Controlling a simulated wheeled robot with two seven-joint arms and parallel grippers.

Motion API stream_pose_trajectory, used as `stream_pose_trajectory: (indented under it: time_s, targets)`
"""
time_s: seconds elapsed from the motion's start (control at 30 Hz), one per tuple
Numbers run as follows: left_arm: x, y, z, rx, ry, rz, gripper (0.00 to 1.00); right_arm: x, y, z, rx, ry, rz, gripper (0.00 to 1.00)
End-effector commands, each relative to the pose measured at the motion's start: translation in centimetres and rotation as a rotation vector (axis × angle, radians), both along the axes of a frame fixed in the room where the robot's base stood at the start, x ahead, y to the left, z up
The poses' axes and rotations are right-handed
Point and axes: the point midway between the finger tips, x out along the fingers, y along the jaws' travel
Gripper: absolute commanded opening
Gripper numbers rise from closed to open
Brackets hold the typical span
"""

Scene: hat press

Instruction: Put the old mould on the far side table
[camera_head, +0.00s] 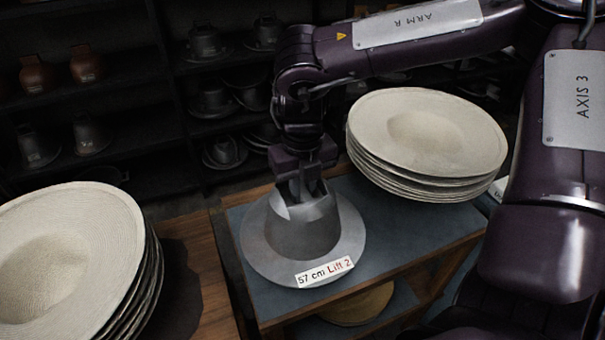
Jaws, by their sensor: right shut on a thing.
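The old mould (305,235) is a grey metal hat shape with a wide round brim and a label reading "57 cm Lift 2" at its front. It is upright at the left part of the far side table (410,245), which has a blue-grey top and wooden edges. My right gripper (302,188) points down and is shut on the top of the mould. I cannot tell whether the brim rests on the table top or is just above it. My left gripper is not in view.
A stack of pale hat bodies (425,135) stands at the back right of the side table, close to the mould. Another pale stack (60,265) is on a wooden surface (200,275) at left. Dark shelves (120,110) with several moulds stand behind.

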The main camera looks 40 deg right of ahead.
Motion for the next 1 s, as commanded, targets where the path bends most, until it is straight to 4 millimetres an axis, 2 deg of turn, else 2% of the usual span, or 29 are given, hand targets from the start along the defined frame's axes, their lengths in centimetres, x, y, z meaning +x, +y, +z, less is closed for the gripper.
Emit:
stream_pose_trajectory:
  time_s: [0.43, 0.47, 0.6, 1.0]
  targets:
    - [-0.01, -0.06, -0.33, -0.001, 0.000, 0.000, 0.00, 0.16, 0.07, -0.55, 0.002, -0.007, 0.001, 0.00]
    - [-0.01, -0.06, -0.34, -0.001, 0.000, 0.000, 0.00, 0.03, 0.02, -0.73, 0.001, -0.002, 0.001, 0.17]
    - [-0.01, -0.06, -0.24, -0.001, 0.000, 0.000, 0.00, 0.02, 0.03, -0.63, 0.001, -0.001, 0.001, 0.36]
    - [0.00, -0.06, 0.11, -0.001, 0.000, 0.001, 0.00, 0.08, 0.01, 0.00, 0.000, -0.003, 0.000, 0.38]
